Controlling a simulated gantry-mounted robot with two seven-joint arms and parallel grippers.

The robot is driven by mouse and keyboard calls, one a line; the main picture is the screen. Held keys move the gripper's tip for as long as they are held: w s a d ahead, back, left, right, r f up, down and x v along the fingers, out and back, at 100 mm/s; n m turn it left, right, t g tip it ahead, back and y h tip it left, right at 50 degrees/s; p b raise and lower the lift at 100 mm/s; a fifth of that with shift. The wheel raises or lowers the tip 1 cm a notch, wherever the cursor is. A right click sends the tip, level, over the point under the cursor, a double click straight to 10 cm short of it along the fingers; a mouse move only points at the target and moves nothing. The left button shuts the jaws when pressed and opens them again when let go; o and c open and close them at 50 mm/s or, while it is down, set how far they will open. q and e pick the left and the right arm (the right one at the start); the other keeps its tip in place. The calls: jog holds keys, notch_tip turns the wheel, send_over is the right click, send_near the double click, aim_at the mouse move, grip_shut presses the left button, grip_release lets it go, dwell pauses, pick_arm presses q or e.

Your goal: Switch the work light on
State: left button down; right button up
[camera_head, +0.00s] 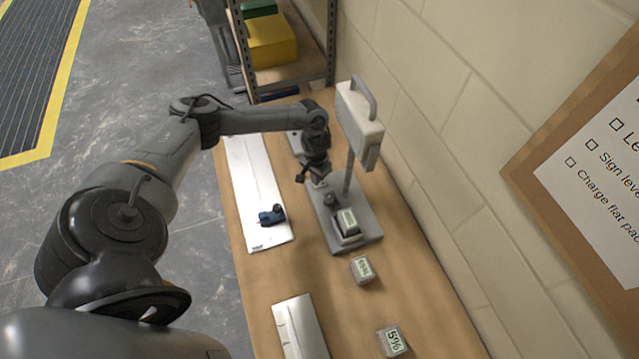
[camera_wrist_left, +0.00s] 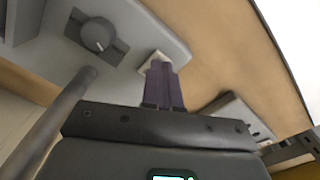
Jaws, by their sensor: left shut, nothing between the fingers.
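The work light has a pale lamp head (camera_head: 358,122) with a carry handle, on a post above a grey base plate (camera_head: 368,236). A round dark knob (camera_wrist_left: 97,35) sits on the base in the left wrist view. A small pale square part (camera_wrist_left: 154,60) lies at the base's edge, partly covered by my fingertips; whether they touch it I cannot tell. My left gripper (camera_head: 317,180) is low beside the post, at the far end of the base. Its dark fingers (camera_wrist_left: 160,70) are together and empty. No glow shows on the lamp. My right gripper is out of view.
Labelled blocks stand on the base (camera_head: 347,222) and on the bench (camera_head: 362,270), (camera_head: 393,341). A blue tool (camera_head: 272,215) lies on a long silver plate (camera_head: 257,180); another plate (camera_head: 300,330) is nearer. A block wall (camera_head: 440,170) bounds the right. A shelf holds a yellow box (camera_head: 272,40).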

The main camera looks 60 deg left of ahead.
pick_arm(q)
jog(key=shift+f, duration=0.15)
dwell(0.3)
jog(key=shift+f+b, duration=0.45)
jog(key=shift+f, duration=0.35)
jog(key=shift+r, duration=0.1)
jog(key=shift+r+p, duration=0.95)
jog(key=shift+p, duration=0.2)
notch_tip(320, 180, up, 5)
jog(key=p, duration=0.6)
jog(key=shift+s, duration=0.1)
